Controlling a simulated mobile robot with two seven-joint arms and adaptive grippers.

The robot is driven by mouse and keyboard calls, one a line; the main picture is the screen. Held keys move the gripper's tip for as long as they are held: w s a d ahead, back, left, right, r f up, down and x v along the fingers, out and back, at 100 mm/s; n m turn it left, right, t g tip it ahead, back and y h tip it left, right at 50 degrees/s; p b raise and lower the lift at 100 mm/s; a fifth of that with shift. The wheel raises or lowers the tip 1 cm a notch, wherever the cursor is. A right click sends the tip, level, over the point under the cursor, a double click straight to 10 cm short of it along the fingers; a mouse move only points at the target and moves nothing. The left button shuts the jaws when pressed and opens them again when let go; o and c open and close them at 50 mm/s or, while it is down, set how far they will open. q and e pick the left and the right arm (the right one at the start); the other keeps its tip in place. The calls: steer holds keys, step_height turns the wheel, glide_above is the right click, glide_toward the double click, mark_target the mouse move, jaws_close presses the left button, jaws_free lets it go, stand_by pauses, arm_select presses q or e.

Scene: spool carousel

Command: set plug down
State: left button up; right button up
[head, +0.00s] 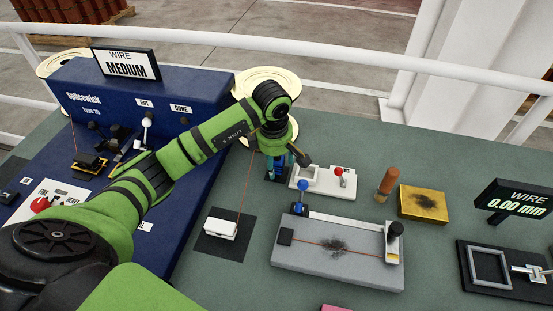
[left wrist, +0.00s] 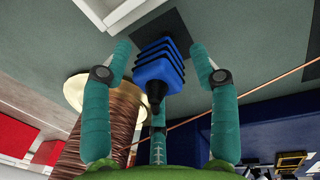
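The blue ribbed plug (left wrist: 158,72) shows in the left wrist view, its dark nozzle-like end toward the camera. It is at a dark square pad (left wrist: 160,33); I cannot tell whether it touches the pad. My left gripper (head: 281,170) is low over the bench, beside the white fixture. In the left wrist view its teal fingers stand apart around the plug, with gaps visible on both sides. In the head view the arm and fingers hide most of the plug. My right gripper is not in view.
A white fixture with a red knob (head: 339,171) and a grey wire block (head: 330,262) with a blue-knobbed lever (head: 302,188) are close to my left gripper. A wooden handle (head: 388,181) and yellow block (head: 424,203) are to the right. The blue spool machine (head: 200,85) is to the left.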

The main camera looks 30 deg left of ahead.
mark_target(275, 162)
arm_select(q)
steer(key=shift+r, duration=0.5)
step_height(275, 162, up, 11)
steer(key=s+b, duration=0.1)
steer(key=b, duration=0.2)
steer(key=shift+s+r, duration=0.15)
steer(key=shift+s, duration=0.1)
steer(key=shift+d, duration=0.1)
